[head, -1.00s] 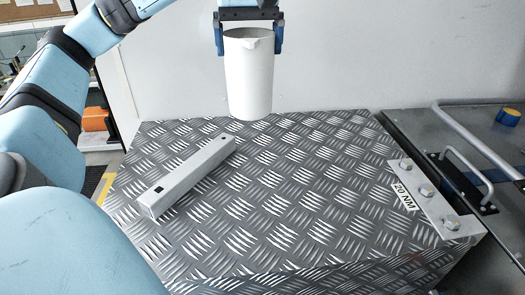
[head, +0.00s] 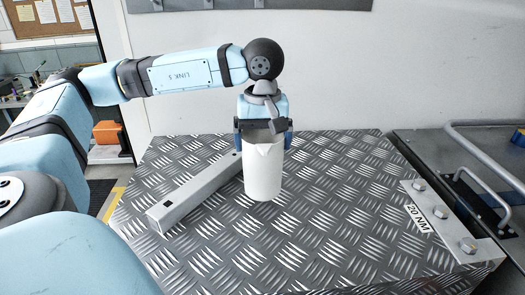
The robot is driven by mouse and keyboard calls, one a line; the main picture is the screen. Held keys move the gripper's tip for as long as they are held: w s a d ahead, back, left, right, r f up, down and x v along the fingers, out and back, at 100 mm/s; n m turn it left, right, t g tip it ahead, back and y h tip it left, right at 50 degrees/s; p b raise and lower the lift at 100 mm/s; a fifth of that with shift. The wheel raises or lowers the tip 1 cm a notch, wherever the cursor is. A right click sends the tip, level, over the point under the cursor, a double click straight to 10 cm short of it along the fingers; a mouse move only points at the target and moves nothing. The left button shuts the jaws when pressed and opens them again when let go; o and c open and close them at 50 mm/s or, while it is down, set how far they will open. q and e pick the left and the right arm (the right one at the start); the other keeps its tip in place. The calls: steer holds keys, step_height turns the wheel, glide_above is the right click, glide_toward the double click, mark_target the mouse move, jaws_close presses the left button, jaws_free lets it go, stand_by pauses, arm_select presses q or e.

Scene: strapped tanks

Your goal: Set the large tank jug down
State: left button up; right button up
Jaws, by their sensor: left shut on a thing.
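The large tank jug is a white cylindrical jug (head: 263,178) with a spout, upright over the middle of the diamond-plate surface (head: 330,225). My left gripper (head: 263,135) is above it with a finger on each side of the rim, shut on the jug. The jug's base shows low against the plate; I cannot tell whether it touches. The gripper covers part of the jug's mouth. My right gripper is not in view.
A grey square bar (head: 190,198) lies on the plate left of the jug, its far end close to the jug or behind it. A bolted strip marked 20 NM (head: 440,222) is at the right edge.

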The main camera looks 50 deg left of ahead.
arm_select(q)
steer(key=shift+f, duration=1.65)
steer(key=shift+f, duration=0.2)
steer(key=o, duration=1.1)
steer(key=shift+r, duration=0.1)
